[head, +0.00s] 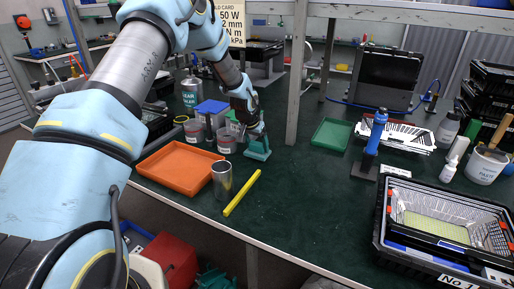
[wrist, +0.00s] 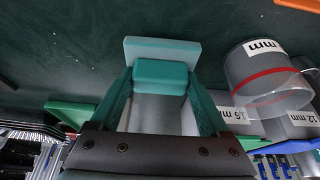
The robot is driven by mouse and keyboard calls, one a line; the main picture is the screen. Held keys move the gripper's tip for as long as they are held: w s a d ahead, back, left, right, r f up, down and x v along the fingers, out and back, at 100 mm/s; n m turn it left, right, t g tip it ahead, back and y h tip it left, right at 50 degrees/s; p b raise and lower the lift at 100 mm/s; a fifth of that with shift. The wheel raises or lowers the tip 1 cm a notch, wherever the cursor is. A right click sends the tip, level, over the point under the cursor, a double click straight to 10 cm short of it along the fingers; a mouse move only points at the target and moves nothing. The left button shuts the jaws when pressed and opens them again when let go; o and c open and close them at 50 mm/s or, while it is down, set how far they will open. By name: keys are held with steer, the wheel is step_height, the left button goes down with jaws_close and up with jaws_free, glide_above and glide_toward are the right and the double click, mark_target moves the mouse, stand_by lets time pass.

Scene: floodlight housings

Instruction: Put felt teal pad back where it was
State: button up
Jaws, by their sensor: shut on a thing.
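My gripper (head: 256,140) is low over the dark green bench, to the right of the grey tubs. In the wrist view my gripper (wrist: 160,82) has its two teal fingers closed on the sides of the teal pad (wrist: 162,50). The pad has a darker teal block on the near side and a wider, paler teal slab beyond it. The pad also shows below the fingers in the head view (head: 258,155), close to the bench top. I cannot tell whether it touches the bench.
An orange tray (head: 178,165), a metal cylinder (head: 222,181) and a yellow bar (head: 242,193) lie in front. Labelled tubs (head: 227,141) stand left of the gripper. A grey post (head: 297,85) and green tray (head: 332,135) are to the right. The bench front middle is clear.

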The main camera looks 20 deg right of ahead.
steer(key=shift+f, duration=0.9)
steer(key=o, duration=1.2)
steer(key=shift+f, duration=0.1)
steer(key=shift+c, duration=0.2)
steer(key=shift+r, duration=0.25)
steer(key=b+v, duration=0.2)
steer(key=v, duration=1)
steer(key=s+a+r+n+y, duration=0.1)
steer(key=s+a+r+n, duration=0.1)
steer(key=a, duration=0.8)
steer(key=s+a+r+n+y, duration=0.1)
steer(key=s+a+r+n, duration=0.1)
steer(key=a, duration=0.8)
steer(key=s+a+r+n+g+y, duration=0.1)
steer(key=s+a+n, duration=0.4)
steer(key=s+a, duration=0.9)
steer(key=a, duration=0.2)
steer(key=shift+s+a, duration=0.2)
steer(key=shift+a, duration=0.05)
